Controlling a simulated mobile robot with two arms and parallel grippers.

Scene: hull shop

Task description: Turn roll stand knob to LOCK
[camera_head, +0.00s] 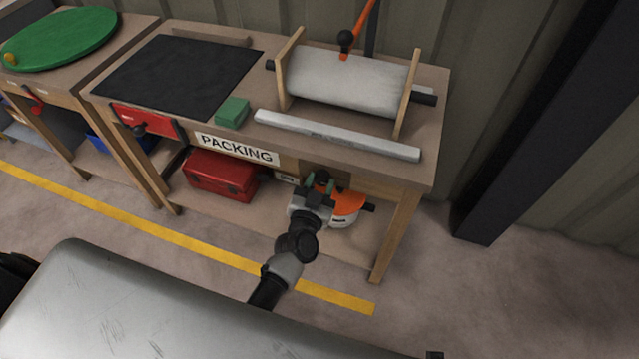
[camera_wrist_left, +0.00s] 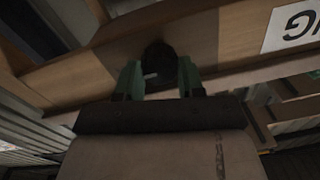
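The roll stand (camera_head: 345,82) stands on the packing bench, with a white roll between two wooden sides. A dark round knob (camera_head: 322,175) sits on the bench's front, below the white bar. In the left wrist view the knob (camera_wrist_left: 160,60) has a small pale mark at its lower left. My left gripper (camera_head: 320,183) reaches it with one green fingertip on each side; they appear to touch its edges. The fingers (camera_wrist_left: 160,78) partly cover the knob, and its LOCK marking cannot be read. My right gripper is not in view.
The packing bench (camera_head: 430,130) holds a black mat (camera_head: 180,75), a green block (camera_head: 232,111) and a white bar (camera_head: 335,136). A red toolbox (camera_head: 220,177) and an orange-and-white device (camera_head: 347,206) sit on its lower shelf. A dark post (camera_head: 540,110) stands at right.

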